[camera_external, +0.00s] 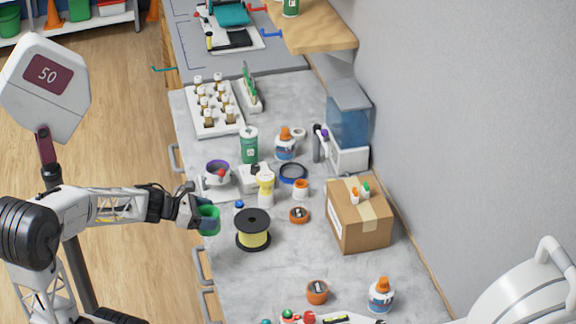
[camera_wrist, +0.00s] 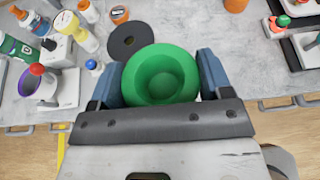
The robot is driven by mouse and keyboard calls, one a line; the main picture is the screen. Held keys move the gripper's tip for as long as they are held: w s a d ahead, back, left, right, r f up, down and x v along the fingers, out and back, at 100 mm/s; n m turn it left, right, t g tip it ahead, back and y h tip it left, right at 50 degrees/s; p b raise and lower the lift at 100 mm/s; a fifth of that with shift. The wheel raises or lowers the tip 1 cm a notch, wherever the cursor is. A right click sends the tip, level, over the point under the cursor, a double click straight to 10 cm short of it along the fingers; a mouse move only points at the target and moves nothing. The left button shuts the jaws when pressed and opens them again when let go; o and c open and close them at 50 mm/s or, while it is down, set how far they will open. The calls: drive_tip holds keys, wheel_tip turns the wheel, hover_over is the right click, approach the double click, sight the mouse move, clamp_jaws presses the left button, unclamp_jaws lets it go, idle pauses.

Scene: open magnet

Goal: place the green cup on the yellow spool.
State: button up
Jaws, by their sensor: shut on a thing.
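The green cup (camera_external: 209,220) is in my gripper (camera_external: 205,214), near the left edge of the counter in the external view. In the wrist view the cup (camera_wrist: 160,75) sits between the two blue fingers of my gripper (camera_wrist: 160,80), its round mouth facing the camera. The yellow spool (camera_external: 253,236) has black flanges and stands upright on the counter, just right of the cup and apart from it. In the wrist view the spool's black top flange (camera_wrist: 129,40) shows beyond the cup, partly hidden by it.
A cardboard box (camera_external: 358,214) is to the right. The counter (camera_external: 245,285) in front of the spool is clear.

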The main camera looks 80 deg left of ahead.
drive_tip(key=shift+s+d+f, duration=0.25)
drive_tip(key=shift+s+d, duration=0.25)
drive_tip(key=shift+s+d+f, duration=0.25)
drive_tip(key=shift+s+d, duration=0.25)
drive_tip(key=shift+w, duration=0.1)
hover_over(242, 221)
drive_tip(key=shift+d+f, duration=0.1)
drive_tip(key=shift+f, duration=0.65)
drive_tip(key=shift+f, duration=1.75)
drive_tip(key=shift+f, duration=0.15)
drive_tip(key=o, duration=1)
drive_tip(key=shift+o, duration=0.2)
